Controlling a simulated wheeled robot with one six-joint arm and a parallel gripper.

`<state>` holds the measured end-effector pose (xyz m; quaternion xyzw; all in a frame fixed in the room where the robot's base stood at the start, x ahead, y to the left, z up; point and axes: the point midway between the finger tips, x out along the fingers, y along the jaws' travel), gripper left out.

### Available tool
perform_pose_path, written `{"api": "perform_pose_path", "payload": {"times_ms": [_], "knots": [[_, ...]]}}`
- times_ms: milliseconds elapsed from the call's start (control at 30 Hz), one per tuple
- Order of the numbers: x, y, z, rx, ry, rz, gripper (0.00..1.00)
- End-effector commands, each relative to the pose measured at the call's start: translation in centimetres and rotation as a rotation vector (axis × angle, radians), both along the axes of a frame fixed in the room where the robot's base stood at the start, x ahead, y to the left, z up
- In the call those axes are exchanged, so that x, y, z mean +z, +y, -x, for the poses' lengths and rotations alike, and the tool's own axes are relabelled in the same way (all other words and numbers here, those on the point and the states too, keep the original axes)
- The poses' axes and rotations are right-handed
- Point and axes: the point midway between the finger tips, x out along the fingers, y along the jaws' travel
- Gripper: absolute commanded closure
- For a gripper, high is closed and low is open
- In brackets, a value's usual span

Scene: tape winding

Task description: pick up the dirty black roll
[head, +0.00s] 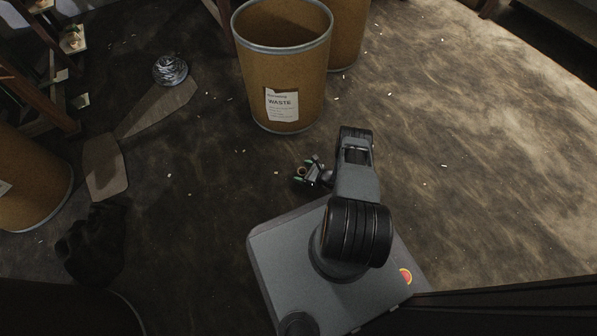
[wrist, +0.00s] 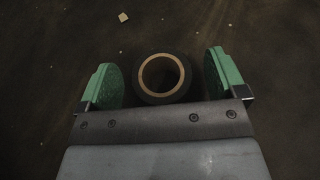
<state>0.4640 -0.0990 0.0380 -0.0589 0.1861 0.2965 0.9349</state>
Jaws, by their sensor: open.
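The black roll (wrist: 184,88) lies on the dark floor in the wrist view, its round hole and tan inner core facing up. Its lower edge is partly hidden behind the front of my gripper body. My gripper (wrist: 162,80) is open, with one green pad to the left of the roll and one to the right. A gap shows between each pad and the roll. In the head view my gripper (head: 307,172) is low over the floor, left of my arm, and the roll's tan core (head: 301,171) shows small between the fingers.
A brown drum labelled WASTE (head: 283,70) stands just behind my gripper, with another drum (head: 348,35) behind it. A silvery round object (head: 170,70) lies at the upper left, and a black crumpled bag (head: 92,243) at the lower left. Small pale scraps dot the floor. Open floor is at the right.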

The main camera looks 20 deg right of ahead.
Motion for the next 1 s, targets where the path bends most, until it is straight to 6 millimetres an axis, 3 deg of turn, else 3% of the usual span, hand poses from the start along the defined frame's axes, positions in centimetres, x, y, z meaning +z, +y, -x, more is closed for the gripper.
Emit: {"api": "perform_pose_path", "payload": {"times_ms": [267, 800, 1000], "knots": [[-0.30, 0.52, -0.24, 0.002, 0.000, -0.001, 0.10], [-0.28, 0.55, -0.24, 0.003, 0.000, 0.000, 0.61], [-0.27, 0.50, -0.24, 0.002, 0.000, 0.000, 0.63]]}}
